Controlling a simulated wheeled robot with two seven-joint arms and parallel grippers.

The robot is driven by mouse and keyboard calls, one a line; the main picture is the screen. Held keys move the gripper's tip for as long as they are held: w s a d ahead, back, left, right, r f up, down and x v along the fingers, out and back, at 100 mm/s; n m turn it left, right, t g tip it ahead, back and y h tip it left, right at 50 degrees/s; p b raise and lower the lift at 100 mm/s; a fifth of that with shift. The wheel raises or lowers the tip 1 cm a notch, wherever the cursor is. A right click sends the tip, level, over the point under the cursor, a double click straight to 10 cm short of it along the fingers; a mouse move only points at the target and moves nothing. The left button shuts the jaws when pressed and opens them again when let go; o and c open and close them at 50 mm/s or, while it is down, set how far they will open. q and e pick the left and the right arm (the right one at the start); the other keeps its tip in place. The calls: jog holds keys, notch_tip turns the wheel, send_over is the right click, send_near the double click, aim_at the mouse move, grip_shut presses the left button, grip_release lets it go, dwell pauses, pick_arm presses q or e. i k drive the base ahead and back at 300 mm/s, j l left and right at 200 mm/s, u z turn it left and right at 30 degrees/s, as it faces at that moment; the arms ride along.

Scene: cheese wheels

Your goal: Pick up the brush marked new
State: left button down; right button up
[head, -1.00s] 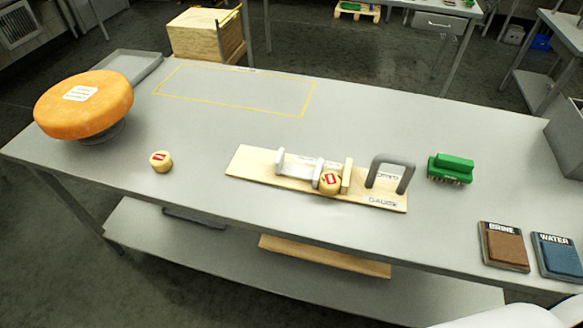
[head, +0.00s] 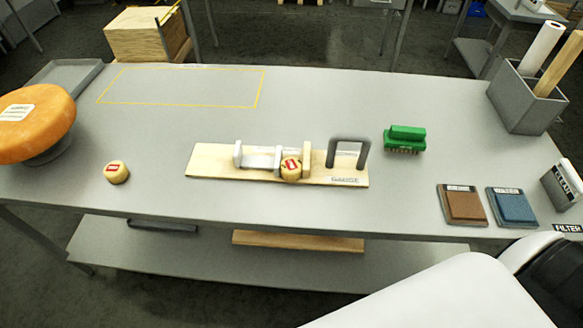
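A green brush (head: 404,138) with its bristles down stands on the grey table (head: 330,100), right of the wooden gauge board. No "new" marking can be read on it, and no other brush is clearly seen. Neither of my grippers shows in the head view.
The wooden gauge board (head: 215,162) carries a small cheese (head: 291,169) and a grey handle (head: 349,147). Another small cheese (head: 117,172) and a large orange wheel (head: 35,122) are left. Brown (head: 464,205) and blue (head: 513,207) pads and a grey bin (head: 522,105) are right. The back middle is clear.

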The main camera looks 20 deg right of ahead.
aim_at(406, 137)
jog(key=k+l+z, duration=0.1)
jog(key=z, duration=1.35)
jog(key=l+u, duration=0.4)
jog(key=l, duration=1.1)
jog(key=i, duration=0.05)
